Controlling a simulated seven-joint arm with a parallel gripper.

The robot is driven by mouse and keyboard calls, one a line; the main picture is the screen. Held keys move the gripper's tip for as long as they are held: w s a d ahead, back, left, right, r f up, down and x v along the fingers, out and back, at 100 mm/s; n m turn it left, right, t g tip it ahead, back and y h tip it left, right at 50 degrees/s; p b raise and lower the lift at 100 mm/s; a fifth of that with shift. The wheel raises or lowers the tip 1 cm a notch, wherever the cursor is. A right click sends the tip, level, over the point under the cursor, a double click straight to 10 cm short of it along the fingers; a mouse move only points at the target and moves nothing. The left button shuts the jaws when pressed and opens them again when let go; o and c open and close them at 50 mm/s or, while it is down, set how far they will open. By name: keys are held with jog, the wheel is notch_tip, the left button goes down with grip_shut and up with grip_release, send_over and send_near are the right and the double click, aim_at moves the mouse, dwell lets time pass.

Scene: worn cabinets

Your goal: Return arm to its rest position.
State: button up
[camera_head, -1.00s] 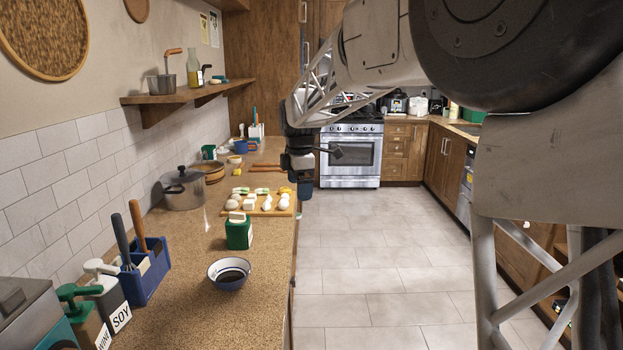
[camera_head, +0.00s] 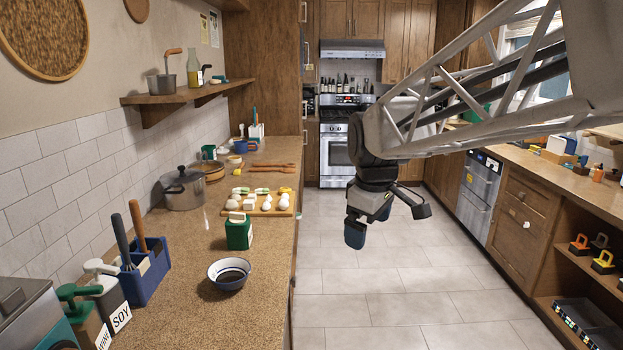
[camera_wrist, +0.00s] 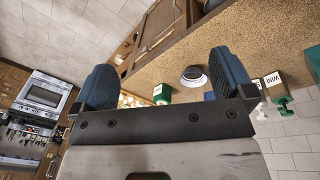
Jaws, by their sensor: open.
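My gripper (camera_head: 383,218) hangs over the tiled floor in the middle of the head view, to the right of the left counter (camera_head: 215,315) and apart from it. Its two dark blue fingers point down. In the wrist view my gripper (camera_wrist: 165,85) shows its two blue fingers spread wide with nothing between them. My arm reaches in from the upper right of the head view, with its lattice link lying across the right side.
A stove (camera_head: 337,150) stands at the back. The aisle floor (camera_head: 400,300) is clear.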

jog(key=s+d+f+m, duration=0.2)
jog(key=s+f+m, duration=0.1)
jog(key=s, duration=0.5)
jog(key=s+d+f+m, duration=0.3)
jog(key=s+m, duration=0.1)
jog(key=s, duration=0.4)
jog(key=s+d+f+m, duration=0.2)
jog(key=s+f+m, duration=0.1)
jog(key=s, duration=0.5)
jog(key=shift+s+d+f+m+t, duration=0.15)
jog(key=shift+d+f+m+t, duration=0.1)
jog(key=shift+f+m+t, duration=0.15)
jog(key=shift+c, duration=0.2)
